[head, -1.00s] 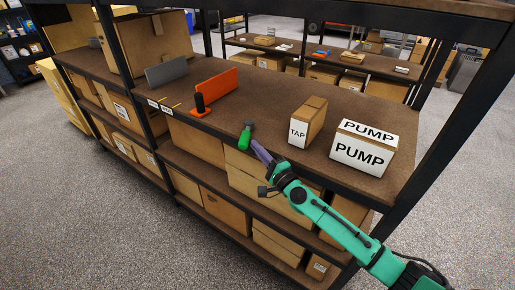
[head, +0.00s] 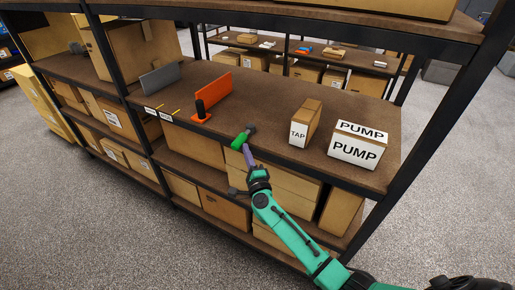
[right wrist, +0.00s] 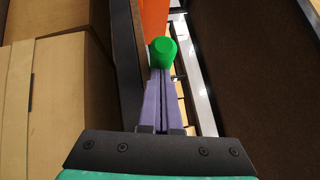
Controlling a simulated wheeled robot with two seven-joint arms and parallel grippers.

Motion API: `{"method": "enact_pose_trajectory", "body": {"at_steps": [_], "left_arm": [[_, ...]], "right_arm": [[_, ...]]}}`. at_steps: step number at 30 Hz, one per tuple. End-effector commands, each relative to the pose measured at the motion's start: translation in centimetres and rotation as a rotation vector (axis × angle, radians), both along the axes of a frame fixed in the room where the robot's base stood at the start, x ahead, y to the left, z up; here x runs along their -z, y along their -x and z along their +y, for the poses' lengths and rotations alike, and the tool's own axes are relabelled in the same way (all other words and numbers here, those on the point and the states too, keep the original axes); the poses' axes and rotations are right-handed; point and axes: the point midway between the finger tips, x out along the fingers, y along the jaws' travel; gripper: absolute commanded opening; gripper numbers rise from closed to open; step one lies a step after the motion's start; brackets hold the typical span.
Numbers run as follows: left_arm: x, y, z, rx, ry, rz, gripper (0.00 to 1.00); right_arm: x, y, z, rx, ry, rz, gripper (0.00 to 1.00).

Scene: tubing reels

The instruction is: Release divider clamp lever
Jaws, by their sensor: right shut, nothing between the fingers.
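A short green lever handle (head: 239,140) with a dark grey hub (head: 250,129) sits at the front edge of the shelf board. In the head view it slants down to the left. My right gripper (head: 247,150) has its purple fingers shut and empty, with the tips right at the green handle. In the right wrist view the green end (right wrist: 163,52) shows just beyond the shut fingers (right wrist: 164,82); I cannot tell if they touch. An orange divider (head: 214,94) stands on the shelf, with a black upright post (head: 200,108) on an orange foot before it. My left gripper is not in view.
A TAP box (head: 305,124) and a PUMP box (head: 357,145) stand right of the handle. A grey divider (head: 159,79) stands at the left. Cardboard boxes fill the shelf below (head: 270,181). Dark uprights frame the rack. The board between handle and TAP box is clear.

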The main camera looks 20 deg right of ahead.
Motion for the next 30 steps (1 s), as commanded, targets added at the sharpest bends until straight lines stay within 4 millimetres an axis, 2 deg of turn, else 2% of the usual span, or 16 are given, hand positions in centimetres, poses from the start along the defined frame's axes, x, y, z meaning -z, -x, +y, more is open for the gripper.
{"method": "enact_pose_trajectory", "body": {"at_steps": [5, 12, 30], "left_arm": [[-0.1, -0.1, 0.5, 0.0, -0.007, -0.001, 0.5], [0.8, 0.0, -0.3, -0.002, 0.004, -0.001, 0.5], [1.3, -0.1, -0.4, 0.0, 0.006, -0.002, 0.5]], "right_arm": [[-0.1, -0.9, 1.8, 0.142, -0.006, -0.001, 0.0], [0.1, -1.9, 3.1, 0.144, -0.001, -0.003, 0.0], [-0.2, -2.8, 4.1, 0.139, 0.0, -0.005, 0.0]]}}
